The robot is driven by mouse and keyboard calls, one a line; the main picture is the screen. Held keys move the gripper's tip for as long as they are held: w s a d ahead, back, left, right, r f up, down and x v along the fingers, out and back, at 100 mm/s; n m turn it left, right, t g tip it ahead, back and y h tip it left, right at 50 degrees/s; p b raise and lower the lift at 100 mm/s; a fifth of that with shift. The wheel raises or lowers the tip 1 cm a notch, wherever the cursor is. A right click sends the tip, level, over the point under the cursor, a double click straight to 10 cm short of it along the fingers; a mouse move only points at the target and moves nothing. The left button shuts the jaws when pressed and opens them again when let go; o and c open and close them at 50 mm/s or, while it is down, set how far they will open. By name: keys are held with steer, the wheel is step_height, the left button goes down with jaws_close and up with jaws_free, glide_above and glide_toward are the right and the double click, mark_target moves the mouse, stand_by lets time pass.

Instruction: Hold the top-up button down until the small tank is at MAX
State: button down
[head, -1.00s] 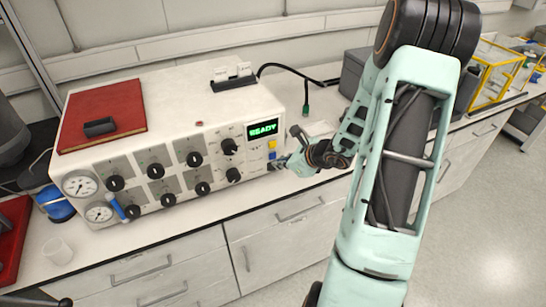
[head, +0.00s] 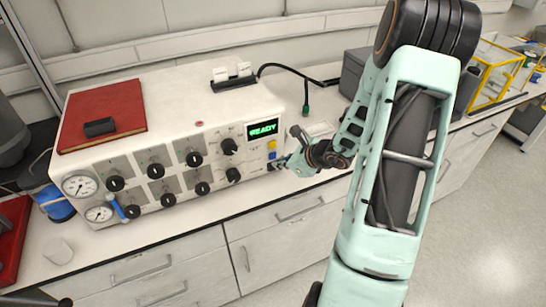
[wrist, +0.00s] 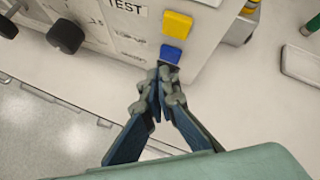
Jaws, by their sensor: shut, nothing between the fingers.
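The white reactor unit (head: 185,95) stands on the bench, with knobs, gauges and a green display on its front. A yellow button (wrist: 177,24) and a blue button (wrist: 170,54) sit one above the other at the panel's right end. In the head view, my gripper (head: 279,163) is at the same panel corner. A small tank with a MAX mark is not clearly identifiable.
The display (head: 263,130) shows green letters like "READY". A red book (head: 103,108) lies on top of the unit. A blue tube (head: 118,209) shows at the front left, and a blue-wrapped container (head: 56,205) stands beside the unit. Bench space in front is narrow.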

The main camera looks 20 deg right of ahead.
steer(key=shift+w, duration=0.45)
steer(key=shift+w, duration=0.5)
stand_by(1.8)
steer(key=shift+b, duration=0.3)
stand_by(2.4)
steer(key=shift+s+b, duration=0.45)
steer(key=shift+s, duration=0.5)
steer(key=shift+s+f, duration=0.1)
steer(key=shift+s, duration=0.4)
steer(key=shift+s+d+b, duration=0.1)
steer(key=shift+s+b, duration=0.75)
steer(key=shift+s, duration=1.15)
